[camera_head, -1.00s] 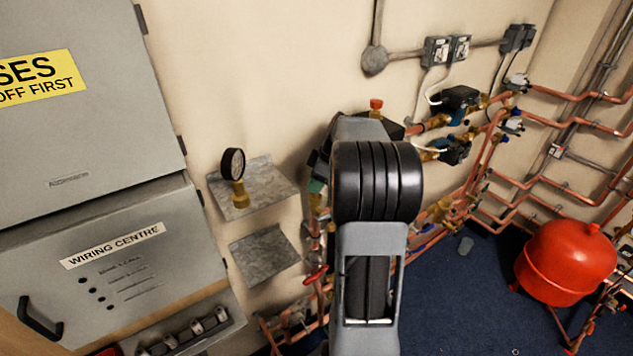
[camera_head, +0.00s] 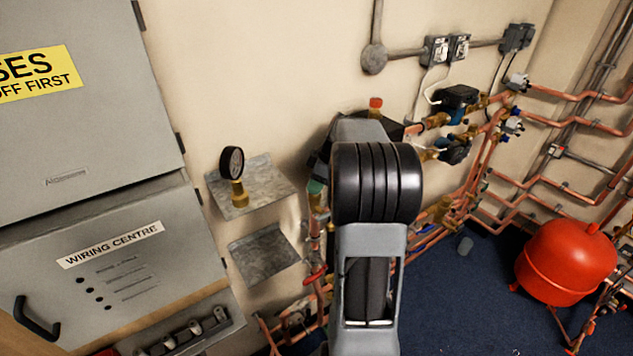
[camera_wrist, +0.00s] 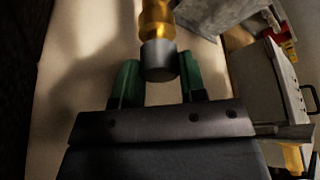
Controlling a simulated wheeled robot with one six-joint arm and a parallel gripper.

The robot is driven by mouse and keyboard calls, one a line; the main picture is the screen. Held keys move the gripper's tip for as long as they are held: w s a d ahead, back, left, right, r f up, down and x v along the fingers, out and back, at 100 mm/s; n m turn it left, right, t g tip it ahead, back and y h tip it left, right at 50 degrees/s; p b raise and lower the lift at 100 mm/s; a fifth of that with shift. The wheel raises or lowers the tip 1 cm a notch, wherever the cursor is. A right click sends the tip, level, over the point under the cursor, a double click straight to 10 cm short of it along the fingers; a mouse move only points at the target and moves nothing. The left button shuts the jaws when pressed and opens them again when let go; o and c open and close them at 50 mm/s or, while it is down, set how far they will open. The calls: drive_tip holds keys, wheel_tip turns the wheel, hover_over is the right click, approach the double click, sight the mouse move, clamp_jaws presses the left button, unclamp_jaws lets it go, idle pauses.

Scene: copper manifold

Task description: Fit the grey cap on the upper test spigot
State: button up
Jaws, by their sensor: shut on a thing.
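The grey cap (camera_wrist: 159,62) is a short round piece between the two green fingertips of my gripper (camera_wrist: 160,80) in the wrist view. My gripper is shut on it. The cap's far end meets the end of a brass spigot (camera_wrist: 156,20), roughly in line with it. I cannot tell how far the cap is over the spigot. In the head view my own arm hides the gripper, the cap and this spigot.
A pressure gauge (camera_head: 232,162) on a brass fitting stands on a metal shelf (camera_head: 262,180). A second metal plate (camera_head: 263,254) is below it. The wiring centre box (camera_head: 110,260) is at left. Copper pipes and a red vessel (camera_head: 567,262) are at right.

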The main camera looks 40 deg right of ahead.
drive_tip(key=shift+f+b, duration=0.65)
drive_tip(key=shift+f, duration=0.1)
drive_tip(key=o, duration=1)
drive_tip(key=shift+r, duration=0.1)
wheel_tip(320, 180, up, 3)
drive_tip(key=shift+f, duration=0.15)
drive_tip(key=s+a+r+b, duration=0.1)
drive_tip(key=s+a+r, duration=0.1)
drive_tip(key=s+r, duration=0.1)
drive_tip(key=s+a+r+b, duration=0.1)
drive_tip(key=s+a+r, duration=0.1)
drive_tip(key=s, duration=0.3)
drive_tip(key=s+a+r+b, duration=0.1)
drive_tip(key=s+a+r, duration=0.1)
drive_tip(key=s+r, duration=0.2)
drive_tip(key=shift+s+r+b, duration=0.3)
drive_tip(key=shift+r+b, duration=0.05)
drive_tip(key=shift+r, duration=0.25)
